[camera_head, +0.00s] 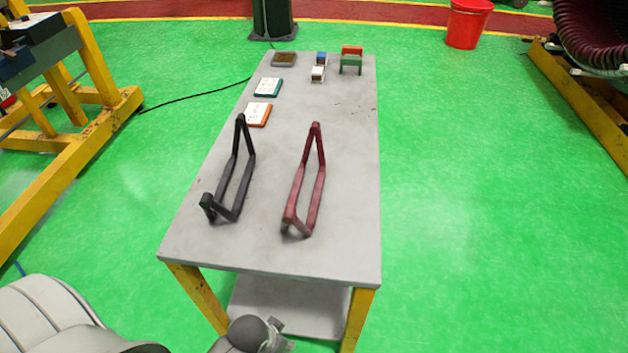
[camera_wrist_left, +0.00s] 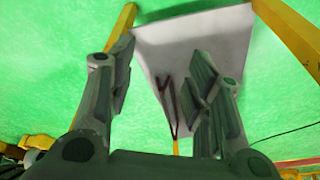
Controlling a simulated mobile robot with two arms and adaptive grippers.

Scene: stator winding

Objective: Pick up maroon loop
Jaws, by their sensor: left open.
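The maroon loop (camera_head: 305,185) is a long, bent frame standing on the grey table, right of the black loop (camera_head: 232,175). The maroon loop also shows in the left wrist view (camera_wrist_left: 169,108), beyond and between my fingers. My left gripper (camera_wrist_left: 163,75) is open and empty, with its two fingers spread apart, well away from the loop. In the left wrist view the right finger hides part of the table. My right gripper is not in view.
The table (camera_head: 340,240) is bare around the loops. Orange (camera_head: 258,114) and teal (camera_head: 268,87) framed cards lie beyond them, with small blocks (camera_head: 351,62) at the far end. A yellow stand (camera_head: 95,110) is at left; a red bucket (camera_head: 467,24) is far right.

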